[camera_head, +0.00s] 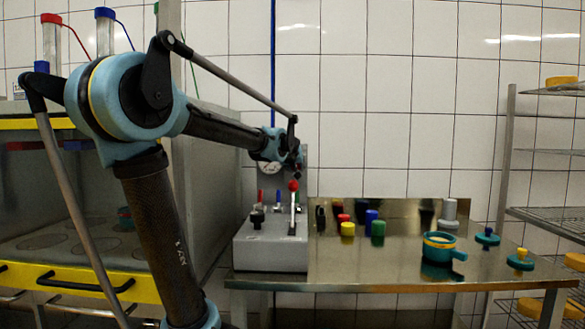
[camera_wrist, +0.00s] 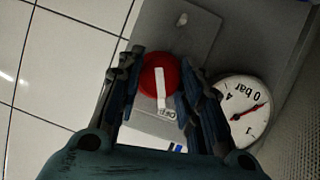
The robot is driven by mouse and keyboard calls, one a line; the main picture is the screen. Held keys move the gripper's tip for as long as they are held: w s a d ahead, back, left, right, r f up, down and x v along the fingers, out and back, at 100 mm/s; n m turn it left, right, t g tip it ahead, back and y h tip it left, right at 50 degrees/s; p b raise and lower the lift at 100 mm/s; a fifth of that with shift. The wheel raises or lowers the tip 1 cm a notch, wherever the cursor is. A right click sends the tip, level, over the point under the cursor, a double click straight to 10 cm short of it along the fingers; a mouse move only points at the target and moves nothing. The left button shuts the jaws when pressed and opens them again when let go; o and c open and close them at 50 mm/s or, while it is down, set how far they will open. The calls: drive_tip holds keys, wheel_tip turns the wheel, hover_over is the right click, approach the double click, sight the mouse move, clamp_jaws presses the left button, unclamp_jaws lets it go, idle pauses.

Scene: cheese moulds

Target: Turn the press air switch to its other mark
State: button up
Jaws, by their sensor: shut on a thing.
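The press air switch is a round red knob (camera_wrist: 160,80) with a white bar, set on a grey panel (camera_wrist: 190,35). In the wrist view the bar points down to a small white label (camera_wrist: 167,114) that seems to read OFF. Another small white mark (camera_wrist: 182,19) sits above the knob on the panel. My gripper (camera_wrist: 162,88) has its fingers on both sides of the knob and is shut on it. In the head view my gripper (camera_head: 297,160) is at the upright panel, and the knob is hidden behind it.
A pressure gauge (camera_wrist: 243,106) sits right beside the knob, its face upside down in the wrist view. A grey press box (camera_head: 270,253) with a red-balled lever (camera_head: 293,186) stands below my gripper. Several coloured pegs and a teal mould (camera_head: 437,250) are on the steel table (camera_head: 390,270).

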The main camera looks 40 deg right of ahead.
drive_tip(key=shift+w+a+m+y, duration=0.1)
drive_tip(key=shift+m+y, duration=0.2)
drive_tip(key=shift+m+t+y, duration=0.5)
drive_tip(key=shift+m+t, duration=0.1)
drive_tip(key=shift+m, duration=0.2)
drive_tip(key=m+t+y, duration=0.1)
drive_tip(key=m, duration=0.1)
drive_tip(key=shift+m, duration=0.3)
drive_tip(key=shift+d+m+t+y, duration=0.2)
drive_tip(key=shift+m+t+y, duration=0.55)
drive_tip(key=shift+m, duration=0.45)
drive_tip(key=shift+f+m+t+y, duration=0.1)
drive_tip(key=shift+m+t+y, duration=0.15)
drive_tip(key=shift+m+t, duration=0.85)
drive_tip(key=shift+m+g, duration=0.25)
drive_tip(key=shift+m, duration=0.15)
drive_tip(key=shift+s, duration=0.2)
drive_tip(key=o, duration=1.1)
drive_tip(key=shift+c, duration=0.2)
